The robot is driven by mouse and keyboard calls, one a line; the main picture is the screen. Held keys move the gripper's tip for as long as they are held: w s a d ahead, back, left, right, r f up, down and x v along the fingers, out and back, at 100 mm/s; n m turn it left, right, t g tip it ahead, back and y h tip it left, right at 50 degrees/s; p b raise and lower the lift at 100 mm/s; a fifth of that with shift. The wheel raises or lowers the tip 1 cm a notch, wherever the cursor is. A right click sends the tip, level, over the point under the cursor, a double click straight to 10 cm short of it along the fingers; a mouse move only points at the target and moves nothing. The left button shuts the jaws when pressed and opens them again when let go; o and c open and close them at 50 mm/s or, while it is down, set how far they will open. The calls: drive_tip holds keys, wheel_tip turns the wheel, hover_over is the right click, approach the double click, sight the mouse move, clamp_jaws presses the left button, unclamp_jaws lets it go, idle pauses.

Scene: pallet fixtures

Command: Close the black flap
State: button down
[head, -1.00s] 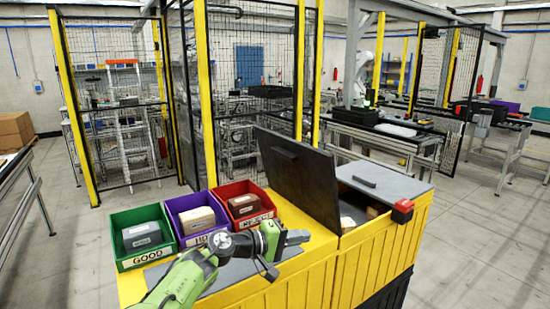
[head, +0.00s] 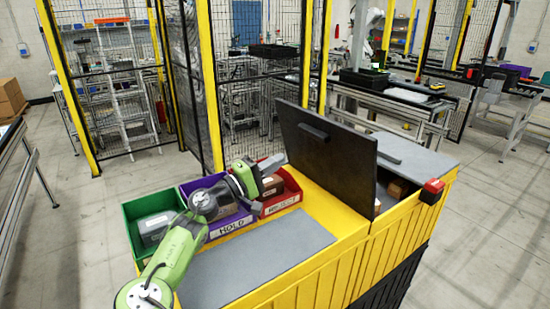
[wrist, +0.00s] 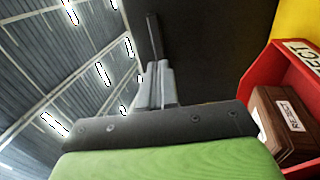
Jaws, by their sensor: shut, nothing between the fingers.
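The black flap (head: 322,155) stands raised and tilted at the yellow pallet box, with an opening behind it. A dark bar handle (head: 313,132) is on the flap's outer face. In the wrist view the flap (wrist: 215,50) fills the upper middle, and its handle (wrist: 152,35) is just beyond my fingertips. My gripper (head: 280,184) is shut and empty, left of the flap and above the red bin. It also shows in the wrist view (wrist: 162,68), pointing at the flap. I cannot tell whether the fingertips touch it.
A green bin (head: 134,212), a purple bin (head: 226,226) and a red bin (head: 290,194) hold boxes at the box's left end. A grey panel (head: 255,262) lies clear in front.

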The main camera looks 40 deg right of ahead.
drive_tip(key=w+p+x, duration=0.1)
drive_tip(key=x, duration=0.9)
drive_tip(key=shift+s+d, duration=0.3)
drive_tip(key=shift+s, duration=0.05)
drive_tip(key=shift+r, duration=0.1)
